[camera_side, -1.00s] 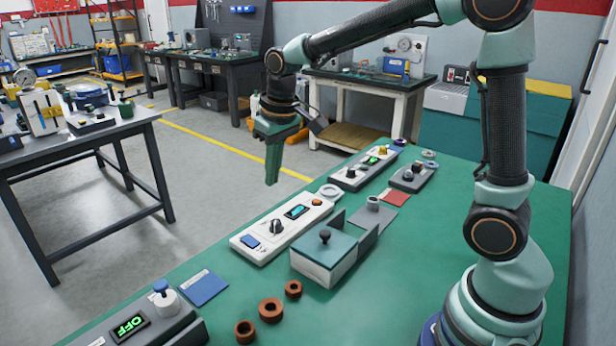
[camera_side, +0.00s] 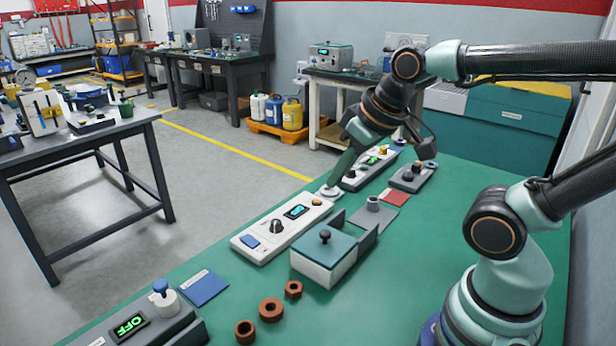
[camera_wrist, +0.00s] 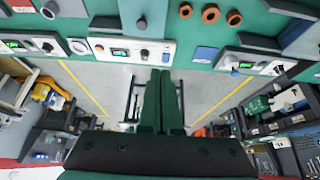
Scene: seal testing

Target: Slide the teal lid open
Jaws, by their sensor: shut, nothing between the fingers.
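The teal lid (camera_side: 325,247) lies flat on top of a small white box on the green bench, with a dark round knob (camera_side: 325,235) standing on it. Grey side rails (camera_side: 362,232) extend from the box toward the upper right. My gripper (camera_side: 331,186) is shut and empty, pointing down and left. It appears beyond the box in the side view, near a white ring, apart from the lid. Whether it touches the ring cannot be told. In the wrist view my shut fingers (camera_wrist: 161,76) point up the picture, and the box is near the top edge.
A white control panel (camera_side: 282,228) with a dark knob lies left of the box. Brown rings (camera_side: 270,309) lie in front. Green bench right of the box is clear.

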